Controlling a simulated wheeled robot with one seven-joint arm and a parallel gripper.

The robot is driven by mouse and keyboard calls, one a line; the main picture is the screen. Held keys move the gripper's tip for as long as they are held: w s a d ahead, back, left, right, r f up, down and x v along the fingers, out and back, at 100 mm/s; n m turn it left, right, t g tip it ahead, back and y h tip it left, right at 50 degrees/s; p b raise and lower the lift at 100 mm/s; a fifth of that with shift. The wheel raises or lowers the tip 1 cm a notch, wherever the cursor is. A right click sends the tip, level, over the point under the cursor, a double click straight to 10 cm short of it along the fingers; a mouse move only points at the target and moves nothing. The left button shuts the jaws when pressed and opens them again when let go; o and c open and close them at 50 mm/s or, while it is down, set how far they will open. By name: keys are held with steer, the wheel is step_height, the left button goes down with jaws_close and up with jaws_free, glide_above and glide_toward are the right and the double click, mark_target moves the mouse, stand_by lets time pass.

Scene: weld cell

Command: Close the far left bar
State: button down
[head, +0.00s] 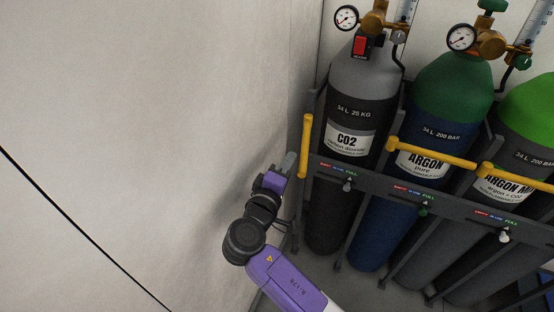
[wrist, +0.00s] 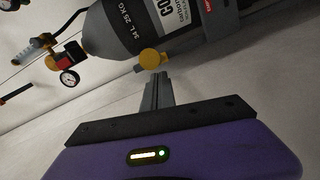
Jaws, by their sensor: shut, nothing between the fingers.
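The far left yellow bar (head: 306,146) stands upright at the left end of the cylinder rack, beside the CO2 cylinder (head: 352,105) and not across its front. In the wrist view the bar (wrist: 150,57) shows end-on as a round yellow tip, with the CO2 cylinder (wrist: 125,25) behind it. My gripper (head: 289,160) is just left of the bar, shut and empty. In the wrist view its fingertips (wrist: 155,76) point at the bar's yellow end, very close to it. I cannot tell whether they touch.
The two other yellow bars, the middle one (head: 430,153) and the right one (head: 515,178), lie across the argon cylinders. A grey rack rail (head: 380,181) runs along the front. A bare wall (head: 140,120) is close on the left of my arm.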

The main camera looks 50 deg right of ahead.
steer(key=shift+s+d, duration=0.15)
steer(key=shift+s, duration=0.05)
steer(key=shift+s, duration=0.15)
